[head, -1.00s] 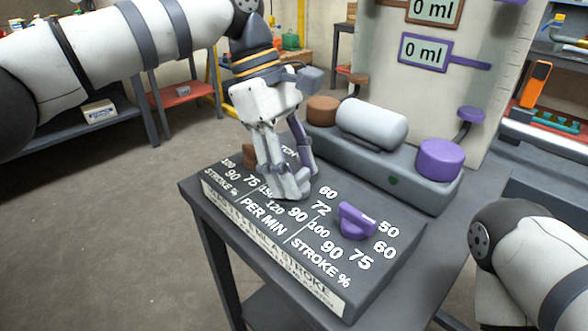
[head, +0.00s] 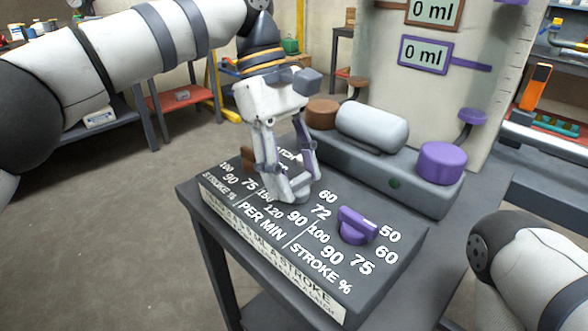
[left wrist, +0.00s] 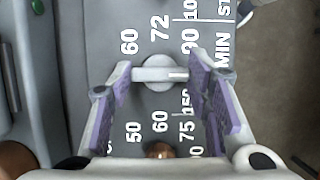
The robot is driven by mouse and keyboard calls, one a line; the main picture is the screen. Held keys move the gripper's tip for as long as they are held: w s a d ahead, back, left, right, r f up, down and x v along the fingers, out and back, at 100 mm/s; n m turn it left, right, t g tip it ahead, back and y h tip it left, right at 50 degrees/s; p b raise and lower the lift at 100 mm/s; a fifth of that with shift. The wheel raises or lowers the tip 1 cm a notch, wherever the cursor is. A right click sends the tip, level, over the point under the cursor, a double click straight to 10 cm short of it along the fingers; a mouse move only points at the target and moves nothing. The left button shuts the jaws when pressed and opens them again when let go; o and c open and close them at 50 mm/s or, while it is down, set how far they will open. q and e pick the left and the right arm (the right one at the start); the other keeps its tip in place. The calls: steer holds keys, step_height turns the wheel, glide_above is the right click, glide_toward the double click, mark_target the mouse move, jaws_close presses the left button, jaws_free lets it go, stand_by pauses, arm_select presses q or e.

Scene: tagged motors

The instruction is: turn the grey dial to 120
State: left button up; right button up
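The grey dial (left wrist: 157,74) is a round disc with a raised light bar, seen in the left wrist view. The bar lies crosswise, and its marked end points right, to a spot between 90 and 150 that a finger hides. My left gripper (left wrist: 160,72) is open, with one purple-padded finger near each end of the bar. I cannot tell whether the tips touch it. In the head view my left gripper (head: 291,186) is low over the middle of the panel and mostly covers the dial. 120 (head: 274,211) shows beside the fingers. My right gripper is out of view.
A purple dial (head: 356,226) stands nearer on the same panel, and a brown dial (head: 248,158) is behind my left gripper. A grey housing with a horizontal cylinder (head: 372,128) and a purple cap (head: 442,162) is just behind. My right arm (head: 525,255) is at the right.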

arm_select(q)
steer(key=o, duration=0.4)
steer(key=shift+f, duration=0.1)
steer(key=shift+o, duration=0.2)
steer(key=v, duration=0.6)
steer(key=shift+w, duration=0.1)
steer(key=shift+w+a+r, duration=0.1)
steer(key=shift+a+r, duration=0.1)
steer(key=shift+r, duration=0.55)
